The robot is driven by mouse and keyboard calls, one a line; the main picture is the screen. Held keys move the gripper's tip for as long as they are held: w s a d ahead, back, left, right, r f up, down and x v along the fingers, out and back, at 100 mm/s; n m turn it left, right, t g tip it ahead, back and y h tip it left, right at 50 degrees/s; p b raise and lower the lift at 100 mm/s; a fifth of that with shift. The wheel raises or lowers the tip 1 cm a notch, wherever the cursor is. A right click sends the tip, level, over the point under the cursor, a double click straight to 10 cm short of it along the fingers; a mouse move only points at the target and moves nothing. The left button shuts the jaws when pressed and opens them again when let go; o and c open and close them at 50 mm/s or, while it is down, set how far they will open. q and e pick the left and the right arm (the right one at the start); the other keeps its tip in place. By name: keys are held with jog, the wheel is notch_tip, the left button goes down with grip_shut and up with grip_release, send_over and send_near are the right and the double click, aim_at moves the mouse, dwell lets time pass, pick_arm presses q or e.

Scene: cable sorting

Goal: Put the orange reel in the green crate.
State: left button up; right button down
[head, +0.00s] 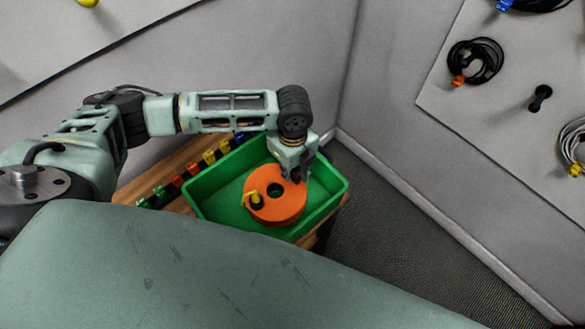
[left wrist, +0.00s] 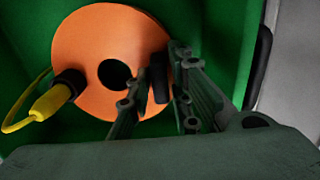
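The orange reel (head: 265,212) lies inside the green crate (head: 203,185), with its flat face and dark centre hole showing. A yellow plug with a black collar sits at the reel's left edge. My left gripper (head: 295,178) reaches down into the crate at the reel's upper right edge. In the left wrist view, the fingers (left wrist: 164,72) are close together over the right side of the orange reel (left wrist: 85,42), inside the green crate (left wrist: 222,35). I cannot tell whether they clamp its rim or stand just apart from it. My right gripper is not in view.
The crate stands on a wooden surface (head: 168,168) beside a row of coloured connectors (head: 193,168). Grey walls meet behind it. A pegboard-like panel (head: 510,100) at right holds coiled cables (head: 476,62) and a black peg. Dark floor (head: 380,240) is clear right of the crate.

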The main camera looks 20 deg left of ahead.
pick_arm(q)
jog(key=shift+o, duration=1)
jog(key=shift+r, duration=0.1)
notch_tip(320, 180, up, 12)
jog(key=b, duration=0.2)
